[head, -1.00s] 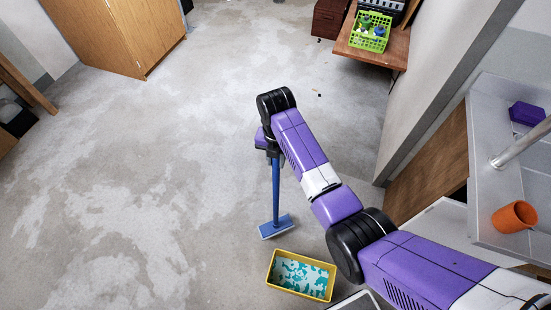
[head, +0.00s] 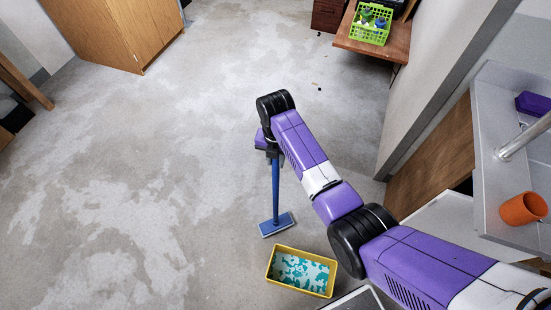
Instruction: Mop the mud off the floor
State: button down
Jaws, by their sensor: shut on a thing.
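My gripper (head: 273,153) is shut on the upper end of a blue mop (head: 276,192), seen from above and partly hidden by my wrist. The mop's handle points down to a flat blue head (head: 277,225) at or near the floor; I cannot tell if it touches. The grey concrete floor (head: 140,150) has pale, irregular patches. A few tiny dark specks (head: 319,88) lie on the floor at the upper right; I cannot tell if they are mud. A yellow tub (head: 271,262) with a teal-and-white mottled inside stands just below the mop head.
A wooden cabinet (head: 110,35) stands at the upper left. A wooden table (head: 378,46) with a green basket (head: 370,24) is at the upper right. A counter with an orange cup (head: 523,209) is on the right. The left and middle floor is open.

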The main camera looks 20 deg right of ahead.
jog(key=shift+f+b, duration=0.7)
jog(key=shift+f, duration=0.3)
jog(key=shift+w, duration=0.15)
jog(key=w, duration=0.5)
jog(key=shift+f, duration=0.15)
